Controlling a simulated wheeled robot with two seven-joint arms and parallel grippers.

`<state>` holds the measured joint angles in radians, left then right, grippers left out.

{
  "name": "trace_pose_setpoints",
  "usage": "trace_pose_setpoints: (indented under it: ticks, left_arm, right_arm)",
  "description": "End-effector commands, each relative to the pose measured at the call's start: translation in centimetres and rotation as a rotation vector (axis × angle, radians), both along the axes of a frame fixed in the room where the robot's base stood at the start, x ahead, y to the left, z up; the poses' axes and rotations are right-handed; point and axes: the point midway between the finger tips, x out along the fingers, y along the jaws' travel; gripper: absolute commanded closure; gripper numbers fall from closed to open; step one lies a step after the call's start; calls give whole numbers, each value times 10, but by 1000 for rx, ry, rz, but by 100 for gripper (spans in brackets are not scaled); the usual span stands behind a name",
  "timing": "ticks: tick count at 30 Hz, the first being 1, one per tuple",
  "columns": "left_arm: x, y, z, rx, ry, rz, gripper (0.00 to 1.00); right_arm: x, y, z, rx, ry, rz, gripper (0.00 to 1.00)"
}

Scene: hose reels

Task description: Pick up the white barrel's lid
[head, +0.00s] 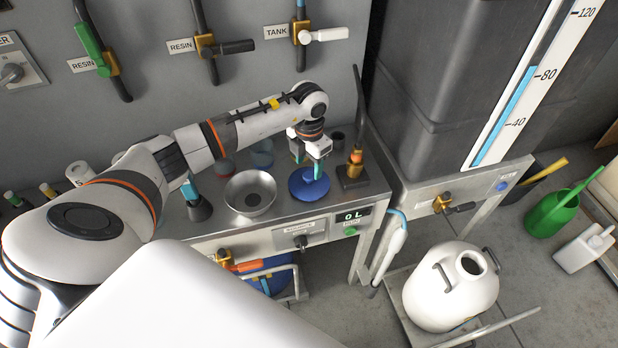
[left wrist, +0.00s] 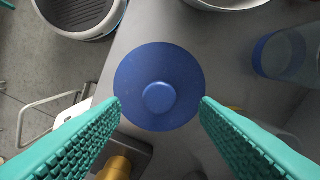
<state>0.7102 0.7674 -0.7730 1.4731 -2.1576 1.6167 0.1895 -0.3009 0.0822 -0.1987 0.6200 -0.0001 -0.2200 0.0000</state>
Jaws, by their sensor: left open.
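The white barrel (head: 445,292) stands at the lower right of the head view, its round mouth uncovered. A blue round lid (head: 302,189) lies flat on the metal bench; the left wrist view shows its raised centre knob and disc (left wrist: 158,62). My left gripper (head: 311,166) is above the lid, pointing down. In the left wrist view its open teal fingers (left wrist: 160,106) lie to either side of the lid's lower part, with nothing between them but the view of the lid. Whether they touch it cannot be told. My right gripper is not in view.
A steel bowl (head: 250,193) stands left of the lid, and a clear blue cup (head: 262,152) behind it. A stand with a brass-orange fitting (head: 354,170) rises close on the right. A grey tank (head: 450,100) stands beyond. The bench (head: 330,205) has bare metal in front of the lid.

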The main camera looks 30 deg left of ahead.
Motion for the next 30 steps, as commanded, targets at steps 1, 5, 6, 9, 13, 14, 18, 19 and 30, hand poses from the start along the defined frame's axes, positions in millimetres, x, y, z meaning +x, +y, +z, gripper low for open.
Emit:
trace_pose_setpoints:
  ticks: [1, 5, 6, 9, 13, 14, 18, 19, 30]
  left_arm:
    - [-2, -1, -7, -1, 4, 0, 44]
    - [-1, -1, -25, 0, 2, 1, 44]
    - [-1, -1, -29, 0, 2, 0, 44]
    - [-1, 0, -33, -1, 0, 0, 44]
    - [-1, 0, -33, 0, -1, -1, 44]
    - [-1, 0, -33, 0, 0, -1, 44]
    - [-1, 0, -33, 0, 0, 0, 64]
    - [-1, 0, -33, 0, 0, 0, 69]
    - [-1, 0, -32, 0, -1, 0, 100]
  right_arm:
    - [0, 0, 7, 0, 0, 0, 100]
    - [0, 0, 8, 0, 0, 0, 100]
    - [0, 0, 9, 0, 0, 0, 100]
    - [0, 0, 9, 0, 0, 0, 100]
    - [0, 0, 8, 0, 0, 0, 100]
    - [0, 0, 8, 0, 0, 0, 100]
    - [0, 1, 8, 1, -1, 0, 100]
    - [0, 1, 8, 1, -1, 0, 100]
    - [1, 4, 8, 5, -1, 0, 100]
